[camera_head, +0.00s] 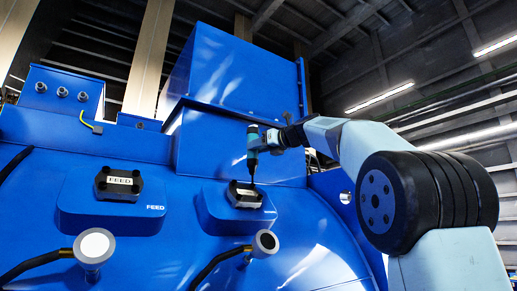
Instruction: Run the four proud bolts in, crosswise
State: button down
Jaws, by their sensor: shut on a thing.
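My gripper (273,141) is shut on a teal and black power driver (253,140) and holds it upright, bit downward. The driver's bit comes down at the far right part of a black labelled block (245,197) on the right blue pad. I cannot tell whether the bit touches a bolt.
The blocks sit on a large blue motor housing (150,240) with a tall blue box (240,75) behind. Two round-ended cable fittings (95,246) (265,243) stick out in front. A blue box with several studs (62,92) stands at the upper left.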

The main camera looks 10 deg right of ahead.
aim_at(257, 135)
jog(key=shift+r, duration=2.15)
